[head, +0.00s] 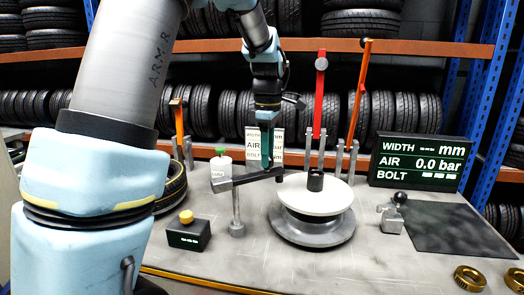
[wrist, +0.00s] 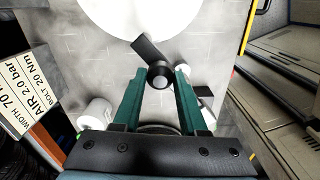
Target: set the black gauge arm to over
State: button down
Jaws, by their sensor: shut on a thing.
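The black gauge arm (head: 240,182) is a flat bar on top of an upright grey post (head: 237,213), left of the wheel stand. Its right end reaches to about the left edge of the round white plate (head: 312,197) in the head view. My gripper (head: 268,168) points down at the right part of the bar. The finger contact is partly hidden in the head view.
A black box with a yellow button (head: 187,234) stands at front left. A white can with a green top (head: 220,165) is behind the gauge arm. A display (head: 420,161) and dark mat (head: 450,229) are at right. Red and orange levers (head: 320,95) rise behind.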

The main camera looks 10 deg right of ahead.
jog(key=shift+s+d+m, duration=0.2)
jog(key=shift+s+m, duration=1.1)
jog(key=shift+m, duration=0.3)
jog(key=shift+c, duration=2.2)
grip_release()
notch_tip(320, 180, up, 11)
jog(key=b, duration=0.2)
jog(key=shift+f, duration=0.1)
